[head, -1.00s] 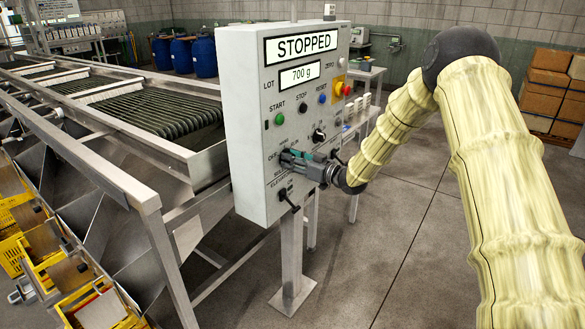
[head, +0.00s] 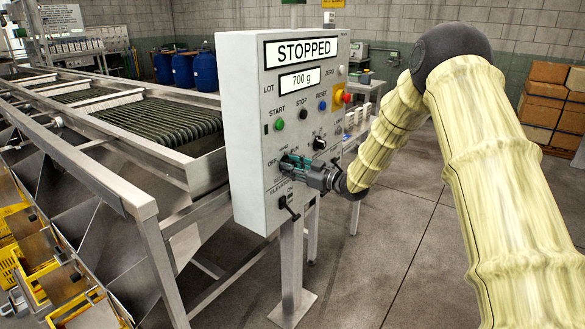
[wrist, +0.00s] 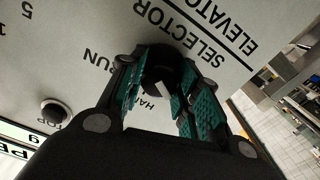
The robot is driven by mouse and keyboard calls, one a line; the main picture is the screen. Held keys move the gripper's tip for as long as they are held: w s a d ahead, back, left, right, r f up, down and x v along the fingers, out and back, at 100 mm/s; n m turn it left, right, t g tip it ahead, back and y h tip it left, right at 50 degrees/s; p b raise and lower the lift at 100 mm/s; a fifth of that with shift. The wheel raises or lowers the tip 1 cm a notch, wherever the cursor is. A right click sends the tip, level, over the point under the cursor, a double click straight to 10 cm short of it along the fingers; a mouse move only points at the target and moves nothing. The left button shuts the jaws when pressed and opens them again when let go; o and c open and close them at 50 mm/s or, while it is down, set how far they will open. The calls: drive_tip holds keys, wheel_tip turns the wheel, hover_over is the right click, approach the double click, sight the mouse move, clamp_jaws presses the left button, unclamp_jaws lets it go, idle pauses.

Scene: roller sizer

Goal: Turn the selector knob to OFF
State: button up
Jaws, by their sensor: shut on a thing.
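The selector knob (wrist: 164,78) is black and round with a white pointer mark, on the grey control panel (head: 245,120). In the wrist view it sits between the teal finger pads of my gripper (wrist: 160,88), which is shut on it. The white mark faces roughly towards the HAND label, which the fingers partly cover. In the head view my gripper (head: 292,162) hides most of the knob.
Above the knob are the green START button (head: 279,125), black STOP button (head: 304,114), blue RESET button (head: 322,106) and a red emergency button (head: 346,97). Another black knob (head: 319,144) is close by. The elevator lever (head: 288,207) is just below. The roller sizer (head: 170,130) stands left.

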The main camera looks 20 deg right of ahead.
drive_tip(key=o, duration=1)
drive_tip(key=shift+d, duration=0.1)
drive_tip(key=shift+s, duration=0.1)
drive_tip(key=v, duration=1.2)
drive_tip(key=shift+d, duration=0.1)
drive_tip(key=shift+f, duration=0.1)
